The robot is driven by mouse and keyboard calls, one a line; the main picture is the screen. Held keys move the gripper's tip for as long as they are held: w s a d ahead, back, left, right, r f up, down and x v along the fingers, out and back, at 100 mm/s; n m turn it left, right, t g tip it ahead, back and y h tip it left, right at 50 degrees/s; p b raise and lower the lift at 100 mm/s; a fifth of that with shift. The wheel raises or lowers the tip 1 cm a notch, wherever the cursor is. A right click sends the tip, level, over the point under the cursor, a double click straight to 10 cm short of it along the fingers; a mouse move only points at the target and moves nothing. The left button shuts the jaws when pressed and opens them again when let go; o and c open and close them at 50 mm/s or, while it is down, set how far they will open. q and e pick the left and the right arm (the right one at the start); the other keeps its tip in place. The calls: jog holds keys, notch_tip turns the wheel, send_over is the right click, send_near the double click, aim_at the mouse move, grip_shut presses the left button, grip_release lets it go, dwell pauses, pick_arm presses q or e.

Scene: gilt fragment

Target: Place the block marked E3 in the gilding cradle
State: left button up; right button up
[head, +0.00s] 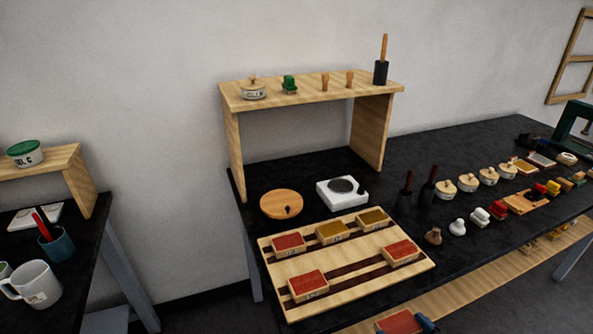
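A red-topped block (399,322) shows at the bottom edge, nearer to me than the table and partly cut off. A dark blue fingertip of my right gripper (427,324) lies against its right side, and the gripper appears shut on it. No mark on this block can be read. A pale wooden board with dark strips (402,288), seemingly the gilding cradle, lies on the black table. It carries several blocks: yellow-topped ones (333,231) at the back, red-topped ones at back left (288,244), right (401,252) and front left (308,285). Their marks are too small to read. My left gripper is out of view.
Dark handled tools (427,192), knobs and lidded pots stand to the right. A side table with a mug (37,285) is left.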

jog(key=w+a+r+b, duration=0.1)
jog(key=w+r, duration=0.7)
jog(key=r, duration=0.2)
jog(key=w+a+r+b, duration=0.1)
jog(key=w+r, duration=0.7)
jog(key=r, duration=0.3)
jog(key=b, duration=0.2)
send_over(374, 279)
notch_tip(374, 279, down, 17)
jog(key=shift+w, duration=0.1)
notch_tip(374, 279, down, 4)
jog(key=shift+f+b, duration=0.15)
jog(key=shift+b, duration=0.4)
jog(key=o, duration=0.6)
jog(key=shift+f, duration=0.1)
